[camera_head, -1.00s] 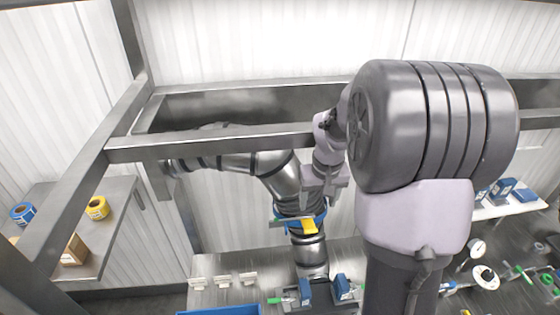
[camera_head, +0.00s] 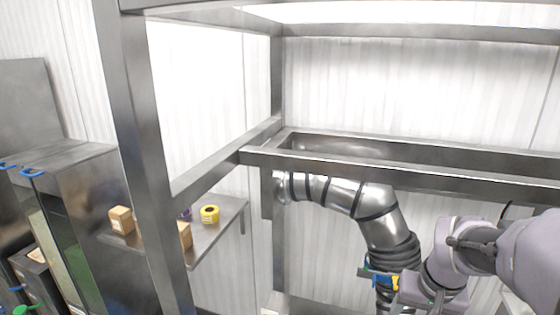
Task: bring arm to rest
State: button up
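My arm comes in from the right edge with its pale lilac links folded at the lower right. My gripper (camera_head: 424,296) is at the lower right, close to the bottom edge of the picture. Its fingers are too small and partly cut off, so I cannot tell whether it is open or shut, or whether it holds anything. It shows in front of the wall, just right of a silver duct hose (camera_head: 372,203) in the picture. I cannot tell the gap between them.
A blue and yellow fitting (camera_head: 385,280) shows on the hose. A steel frame (camera_head: 400,175) crosses the view. A wall shelf (camera_head: 222,222) holds a yellow roll (camera_head: 209,214) and small boxes (camera_head: 121,219). A steel cabinet (camera_head: 85,190) with blue handles stands at the left.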

jog(key=s+a+f+t+y+b, duration=0.1)
jog(key=s+a+f+b, duration=0.7)
jog(key=f+b, duration=0.5)
jog(key=s+a+f+t+y+b, duration=0.1)
jog(key=s+a+f+b, duration=0.8)
jog(key=b, duration=0.9)
notch_tip(320, 180, down, 4)
jog(key=shift+s+r+m+t, duration=0.1)
jog(key=shift+s+m+t, duration=0.2)
jog(key=shift+s+t, duration=0.2)
